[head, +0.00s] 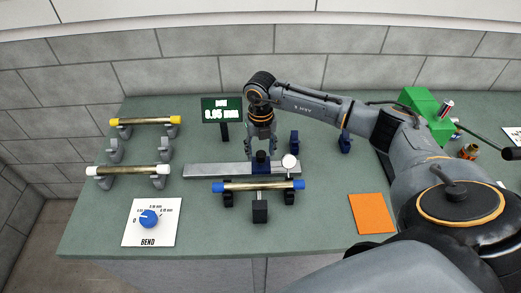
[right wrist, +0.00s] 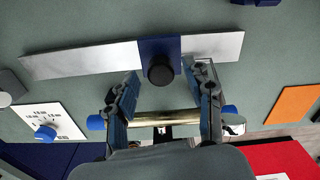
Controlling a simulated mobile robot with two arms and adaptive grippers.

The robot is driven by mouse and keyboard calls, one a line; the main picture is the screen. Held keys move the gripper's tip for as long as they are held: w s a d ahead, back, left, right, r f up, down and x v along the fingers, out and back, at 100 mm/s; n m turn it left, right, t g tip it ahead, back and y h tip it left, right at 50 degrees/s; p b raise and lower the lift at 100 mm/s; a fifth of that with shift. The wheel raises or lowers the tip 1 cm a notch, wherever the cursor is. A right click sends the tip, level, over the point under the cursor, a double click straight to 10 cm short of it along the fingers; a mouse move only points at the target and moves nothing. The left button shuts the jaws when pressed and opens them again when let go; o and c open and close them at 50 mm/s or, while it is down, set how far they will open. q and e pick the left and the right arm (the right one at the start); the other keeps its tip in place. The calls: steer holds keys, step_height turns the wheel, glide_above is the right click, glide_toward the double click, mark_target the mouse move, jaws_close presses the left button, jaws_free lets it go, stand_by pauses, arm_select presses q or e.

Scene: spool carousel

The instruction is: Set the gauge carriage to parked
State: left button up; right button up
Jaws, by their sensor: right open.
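The gauge carriage is a blue block (right wrist: 160,47) with a round black knob (right wrist: 159,70), sitting on a pale metal rail (right wrist: 80,62). In the head view, the carriage (head: 261,166) is right of the middle of the rail (head: 208,170), with a white round dial (head: 289,161) to its right. My right gripper (head: 261,147) is directly above the carriage, pointing down. In the right wrist view its fingers (right wrist: 167,77) are open, either side of the knob; I cannot tell whether they touch it. My left gripper is not in view.
A blue-capped rod (head: 258,186) rests on stands in front of the rail. Yellow-capped (head: 145,121) and white-capped (head: 128,170) rods are at left. A bend dial card (head: 138,233) and an orange sheet (head: 371,213) lie near the front. A display (head: 222,110) stands behind.

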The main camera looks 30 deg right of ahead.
steer(key=shift+f, duration=0.55)
steer(key=shift+s+f, duration=0.1)
steer(key=shift+f, duration=0.5)
steer(key=c, duration=1)
jaws_close()
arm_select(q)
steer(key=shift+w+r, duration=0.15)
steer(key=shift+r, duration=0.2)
